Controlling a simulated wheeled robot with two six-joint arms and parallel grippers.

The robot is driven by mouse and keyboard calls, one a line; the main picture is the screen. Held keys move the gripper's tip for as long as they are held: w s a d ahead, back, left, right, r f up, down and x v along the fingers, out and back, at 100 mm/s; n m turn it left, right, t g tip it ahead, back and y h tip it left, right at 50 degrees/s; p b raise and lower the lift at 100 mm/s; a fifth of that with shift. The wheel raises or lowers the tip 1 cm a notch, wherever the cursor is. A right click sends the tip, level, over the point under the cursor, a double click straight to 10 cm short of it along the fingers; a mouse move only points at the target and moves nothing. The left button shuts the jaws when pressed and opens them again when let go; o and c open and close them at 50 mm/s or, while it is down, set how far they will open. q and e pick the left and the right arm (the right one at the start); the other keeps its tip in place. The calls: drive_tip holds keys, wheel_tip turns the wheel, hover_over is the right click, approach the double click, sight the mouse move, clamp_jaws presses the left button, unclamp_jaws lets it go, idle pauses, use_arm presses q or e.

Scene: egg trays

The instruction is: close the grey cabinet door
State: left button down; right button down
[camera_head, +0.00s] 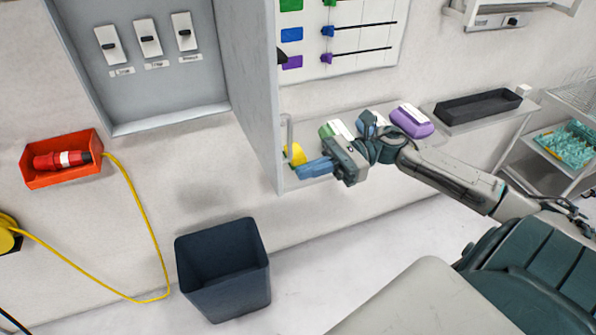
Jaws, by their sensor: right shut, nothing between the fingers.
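The grey cabinet (88,75) is on the wall at the upper left, with three switches inside. Its door (248,80) stands open, swung out from the cabinet's right side and seen nearly edge-on. A thin handle (289,135) shows on the door's outer side near its free edge. My right gripper (303,171) is shut and empty, just to the right of the door's lower free edge, its fingertips pointing left at it. I cannot tell whether they touch the door. My left gripper is not in view.
A dark bin (224,270) stands on the floor below the cabinet. A red box (62,159) with a red plug hangs at left, with a yellow cable (150,220). Behind my right arm a wall shelf holds a purple item (411,122) and a black tray (478,107).

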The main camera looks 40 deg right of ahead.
drive_tip(key=a, duration=0.1)
drive_tip(key=a+p, duration=0.1)
drive_tip(key=shift+w+a, duration=0.3)
drive_tip(key=shift+a, duration=0.1)
drive_tip(key=shift+a, duration=0.1)
